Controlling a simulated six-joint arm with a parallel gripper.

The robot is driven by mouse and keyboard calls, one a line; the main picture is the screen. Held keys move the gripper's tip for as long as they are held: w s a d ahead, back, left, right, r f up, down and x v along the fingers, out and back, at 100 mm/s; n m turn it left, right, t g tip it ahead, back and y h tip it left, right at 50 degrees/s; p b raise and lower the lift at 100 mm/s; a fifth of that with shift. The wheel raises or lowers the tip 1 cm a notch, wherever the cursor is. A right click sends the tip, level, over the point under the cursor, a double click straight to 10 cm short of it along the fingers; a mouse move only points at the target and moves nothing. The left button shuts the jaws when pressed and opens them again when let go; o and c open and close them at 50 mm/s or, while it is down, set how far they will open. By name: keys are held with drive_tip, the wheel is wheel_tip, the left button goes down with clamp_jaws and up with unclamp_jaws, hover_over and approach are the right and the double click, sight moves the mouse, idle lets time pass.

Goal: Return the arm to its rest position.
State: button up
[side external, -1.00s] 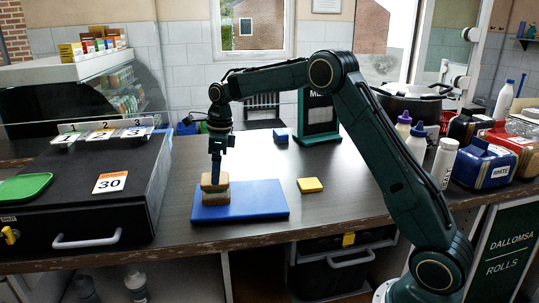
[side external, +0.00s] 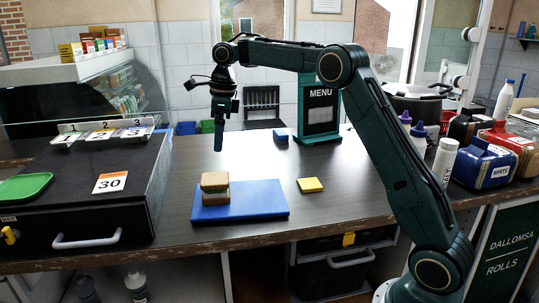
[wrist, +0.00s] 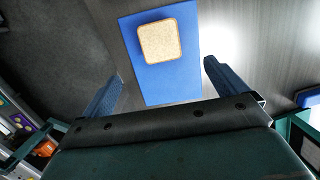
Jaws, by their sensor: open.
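My gripper (side external: 218,140) hangs pointing down in the air above the counter, well clear of everything below it. In the wrist view its two blue fingers (wrist: 160,85) are spread apart with nothing between them. The top bread slice also shows in the wrist view (wrist: 160,42).
A yellow square (side external: 310,185) and a small blue block (side external: 281,135) lie on the counter. A menu stand (side external: 320,112) is behind. A black case (side external: 85,190) with number cards stands left.

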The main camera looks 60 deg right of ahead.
idle(0.3)
drive_tip(key=s+a+r+n+t, duration=0.1)
drive_tip(key=s+a+r+n, duration=0.3)
drive_tip(key=s+n, duration=0.4)
drive_tip(key=s+a+r+n+t, duration=0.1)
drive_tip(key=s+a+r+n, duration=0.35)
drive_tip(key=s, duration=0.45)
drive_tip(key=s+f+n, duration=0.3)
drive_tip(key=s+n, duration=0.2)
drive_tip(key=s, duration=0.1)
drive_tip(key=s+f+n+t, duration=0.1)
drive_tip(key=s+f+n, duration=0.2)
drive_tip(key=s+n, duration=0.2)
drive_tip(key=s+f+n+t+h, duration=0.1)
drive_tip(key=s+f+n, duration=0.2)
drive_tip(key=s, duration=0.6)
drive_tip(key=shift+s+d+n, duration=0.15)
drive_tip(key=shift+d+n, duration=0.1)
drive_tip(key=shift+n, duration=0.9)
